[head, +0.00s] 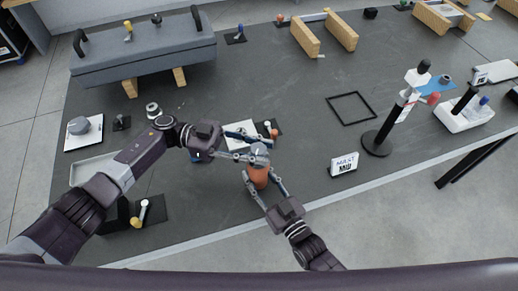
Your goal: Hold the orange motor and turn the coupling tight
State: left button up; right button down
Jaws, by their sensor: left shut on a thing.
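The orange motor (258,177) stands upright near the front edge of the dark table, in the middle of the head view. A grey coupling (259,150) sits at its top end. My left gripper (262,149) comes in from the left and is shut on the coupling, with one finger on each side. My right gripper (262,179) reaches up from below, and its fingers close around the sides of the orange motor. The fingers partly hide the coupling and the motor, so the seam between them is not clear.
A white sheet with small parts (240,132) lies just behind the grippers. A white sign (343,164) and a black-based stand (376,143) are to the right. A grey tray (92,169) is at left. A square black frame (351,108) surrounds bare table.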

aim_at(259, 149)
pick_arm(q)
jog(key=shift+f+m+g+y, duration=0.15)
jog(key=shift+m+g+y, duration=0.35)
jog(key=shift+m+g, duration=0.75)
jog(key=shift+m+g+y, duration=0.25)
jog(key=shift+g+y, duration=0.15)
jog(key=shift+g, duration=0.55)
jog(key=o, duration=1.2)
jog(key=shift+r, duration=0.25)
jog(key=shift+r, duration=4.9)
